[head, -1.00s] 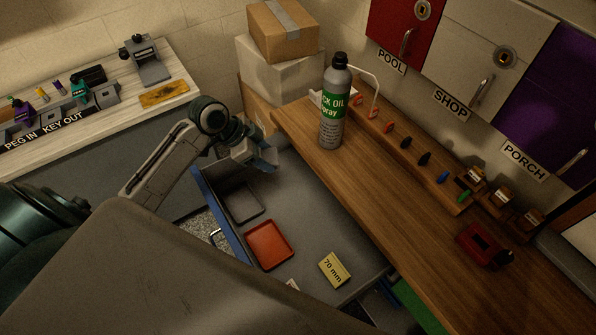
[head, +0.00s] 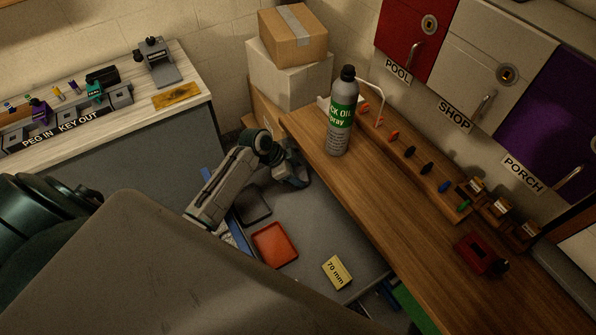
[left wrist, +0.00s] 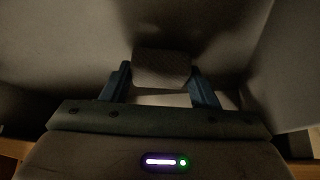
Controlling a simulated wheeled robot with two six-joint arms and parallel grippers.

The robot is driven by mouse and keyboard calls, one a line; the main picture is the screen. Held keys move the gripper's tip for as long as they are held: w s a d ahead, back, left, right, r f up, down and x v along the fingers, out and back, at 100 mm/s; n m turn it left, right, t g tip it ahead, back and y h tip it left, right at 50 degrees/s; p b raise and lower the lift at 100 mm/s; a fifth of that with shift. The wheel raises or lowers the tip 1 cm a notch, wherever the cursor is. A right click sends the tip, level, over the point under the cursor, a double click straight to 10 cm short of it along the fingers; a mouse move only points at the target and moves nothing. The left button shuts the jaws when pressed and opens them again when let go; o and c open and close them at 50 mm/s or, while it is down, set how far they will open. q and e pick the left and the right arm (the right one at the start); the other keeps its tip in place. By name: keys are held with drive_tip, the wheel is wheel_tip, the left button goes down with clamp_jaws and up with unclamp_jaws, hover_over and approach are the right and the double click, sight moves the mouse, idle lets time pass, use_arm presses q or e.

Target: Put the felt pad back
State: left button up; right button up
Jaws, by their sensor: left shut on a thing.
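My left gripper (head: 294,180) is low at the back end of the open grey drawer (head: 318,225), near the wooden bench's edge. In the left wrist view its two blue fingers (left wrist: 160,85) are shut on a dark grey, rounded block with a textured face, which looks like the felt pad (left wrist: 161,68). In the head view the pad is hidden by the gripper. I cannot tell whether the pad touches the drawer floor. My right gripper is not in view.
The drawer also holds a black tray (head: 252,206), a red tray (head: 274,244) and a yellow 70 mm block (head: 337,272). A spray can (head: 341,115) stands on the bench (head: 372,195) beside the drawer. Cardboard boxes (head: 293,37) are stacked behind. The drawer's middle is clear.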

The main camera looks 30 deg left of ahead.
use_arm(q)
drive_tip(key=shift+w+d+f+p, duration=0.15)
drive_tip(key=shift+w+d+p, duration=0.05)
drive_tip(key=shift+w+p, duration=0.1)
drive_tip(key=shift+f, duration=0.5)
drive_tip(key=shift+f, duration=0.1)
drive_tip(key=o, duration=0.9)
